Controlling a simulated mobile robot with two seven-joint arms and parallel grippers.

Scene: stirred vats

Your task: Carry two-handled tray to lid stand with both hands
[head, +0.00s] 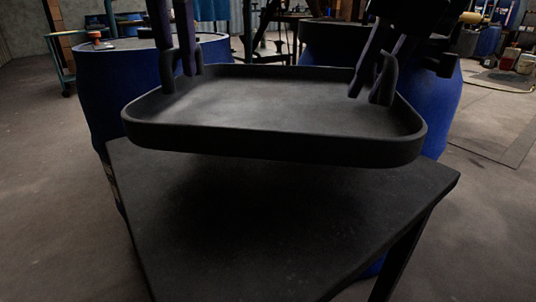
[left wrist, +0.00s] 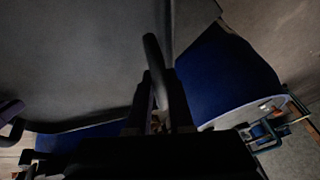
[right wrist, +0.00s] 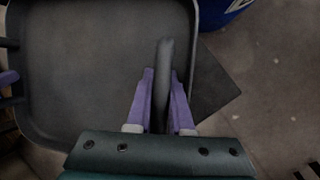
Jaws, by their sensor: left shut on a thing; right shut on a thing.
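The two-handled tray (head: 270,105) is a dark, shallow, empty tray with rounded corners. It hangs roughly level above a dark flat-topped stand (head: 270,215), with a gap below it; I take this to be the lid stand. My left gripper (head: 183,75) is shut on the tray's left handle (left wrist: 155,65), which also shows in the left wrist view. My right gripper (head: 372,85) is shut on the right handle (right wrist: 164,65). In the right wrist view the purple fingers stand on both sides of that handle. The tray hides part of the stand's far side.
A blue vat (head: 85,95) stands behind the stand at left, with a small orange-topped item (head: 97,42) on its top. Another blue vat (head: 440,110) stands at right. Concrete floor (head: 480,230) is open at right and left. Shelving and clutter stand further back.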

